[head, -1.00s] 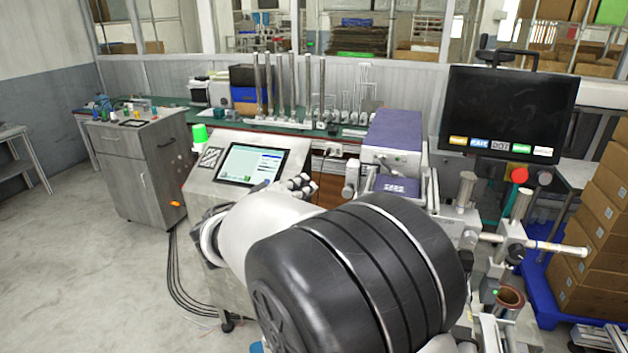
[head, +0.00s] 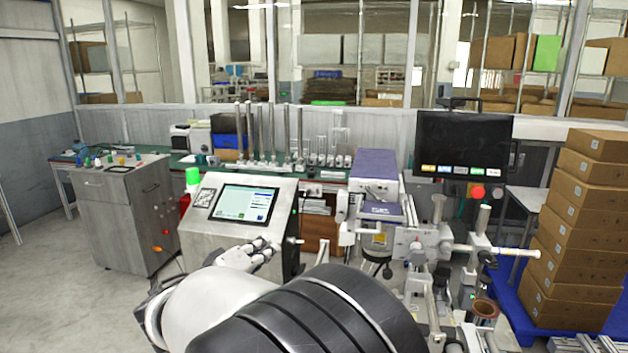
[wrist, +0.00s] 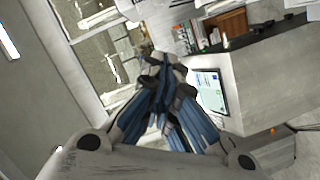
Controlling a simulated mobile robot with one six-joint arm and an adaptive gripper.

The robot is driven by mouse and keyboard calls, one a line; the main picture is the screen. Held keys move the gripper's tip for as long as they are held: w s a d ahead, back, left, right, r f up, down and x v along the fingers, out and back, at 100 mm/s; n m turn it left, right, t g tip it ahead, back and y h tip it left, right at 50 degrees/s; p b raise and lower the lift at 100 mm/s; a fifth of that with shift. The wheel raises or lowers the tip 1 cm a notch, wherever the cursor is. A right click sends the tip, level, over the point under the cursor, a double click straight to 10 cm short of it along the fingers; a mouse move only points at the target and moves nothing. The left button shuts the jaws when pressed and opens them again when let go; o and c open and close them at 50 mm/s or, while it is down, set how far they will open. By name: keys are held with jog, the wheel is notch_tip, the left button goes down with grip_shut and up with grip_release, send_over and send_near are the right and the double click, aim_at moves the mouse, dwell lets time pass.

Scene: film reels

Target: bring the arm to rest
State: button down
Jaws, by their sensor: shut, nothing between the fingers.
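My gripper (wrist: 165,68) shows in the wrist view, its dark and blue-grey fingers drawn together at the tips. It is shut and empty. In the wrist view the fingers stand in front of a tilted view of the room, with a lit screen (wrist: 210,92) to their right. In the head view my white and black arm fills the bottom middle, in front of the metal console (head: 205,250) with its touch screen (head: 244,203). The arm's big rounded links hide part of the floor and the console's lower side.
A labelling machine (head: 380,205) with rods and a brown roll (head: 485,308) stands right of my arm. A black monitor (head: 463,143) rises behind it. Stacked cartons (head: 590,230) stand on a blue pallet at right. A grey cabinet (head: 120,215) is at left, with open floor before it.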

jog(key=s+d+m+g, duration=0.1)
jog(key=s+d+g, duration=0.2)
jog(key=s+d, duration=0.35)
jog(key=s+d+m+g+h, duration=0.1)
jog(key=s+d+m+g, duration=0.15)
jog(key=d, duration=0.75)
jog(key=s+d+m+g, duration=0.1)
jog(key=s+d+g, duration=0.2)
jog(key=s+d, duration=0.35)
jog(key=s+f+m+g+y, duration=0.1)
jog(key=s+f+y, duration=0.2)
jog(key=s, duration=0.7)
jog(key=s+d+f+m+g+y, duration=0.1)
jog(key=s+f+y, duration=0.3)
jog(key=s, duration=0.6)
jog(key=shift+s+d+y, duration=0.2)
jog(key=shift+d+y, duration=0.05)
jog(key=shift+y, duration=0.05)
jog(key=c, duration=2.3)
grip_release()
